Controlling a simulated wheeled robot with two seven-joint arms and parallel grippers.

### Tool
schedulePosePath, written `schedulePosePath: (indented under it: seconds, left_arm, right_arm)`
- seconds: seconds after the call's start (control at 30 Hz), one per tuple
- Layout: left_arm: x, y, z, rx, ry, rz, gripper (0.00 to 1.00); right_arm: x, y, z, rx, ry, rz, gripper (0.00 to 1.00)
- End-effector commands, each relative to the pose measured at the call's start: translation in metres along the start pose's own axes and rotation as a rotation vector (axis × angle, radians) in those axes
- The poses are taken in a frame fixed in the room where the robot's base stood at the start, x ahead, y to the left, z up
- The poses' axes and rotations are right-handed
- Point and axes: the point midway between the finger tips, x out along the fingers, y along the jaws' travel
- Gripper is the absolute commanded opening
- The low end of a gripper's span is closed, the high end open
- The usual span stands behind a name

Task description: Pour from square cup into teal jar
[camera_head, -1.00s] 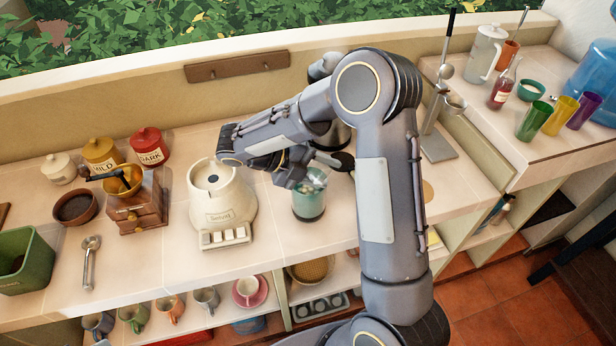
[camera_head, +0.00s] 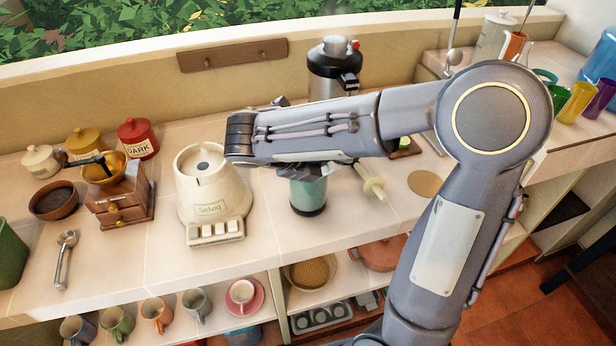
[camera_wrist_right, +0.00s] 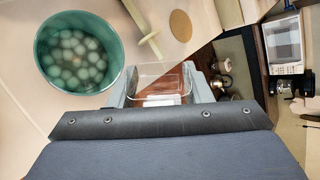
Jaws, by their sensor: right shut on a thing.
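The teal jar (camera_head: 308,196) stands upright on the counter, right of the white grinder. In the right wrist view the teal jar (camera_wrist_right: 80,52) is seen from above, with several pale round balls inside. My right gripper (camera_wrist_right: 160,92) is shut on the clear square cup (camera_wrist_right: 162,76), just beside the jar's rim in that view. Whether anything is in the cup is not clear. In the head view my right forearm and hand cover the jar's top and hide the cup. My left gripper is not in view.
The white grinder (camera_head: 212,190) stands close left of the jar. A pale-handled tool (camera_head: 371,184) and a round tan mat (camera_head: 425,183) lie to its right. A black-and-silver flask (camera_head: 333,70) stands behind. The counter's front edge is near the jar.

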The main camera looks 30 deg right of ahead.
Motion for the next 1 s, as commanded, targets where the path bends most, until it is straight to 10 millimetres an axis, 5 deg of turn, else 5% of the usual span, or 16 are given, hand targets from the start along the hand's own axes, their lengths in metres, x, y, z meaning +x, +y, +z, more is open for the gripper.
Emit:
schedulePosePath:
  seconds: [0.3, 1.0]
  left_arm:
    - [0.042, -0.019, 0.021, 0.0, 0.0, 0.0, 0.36]
    - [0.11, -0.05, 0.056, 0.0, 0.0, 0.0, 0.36]
  right_arm:
    - [0.014, 0.004, -0.025, 0.343, -0.246, 0.143, 0.21]
    - [0.036, 0.012, -0.067, 0.669, -0.477, 0.278, 0.21]
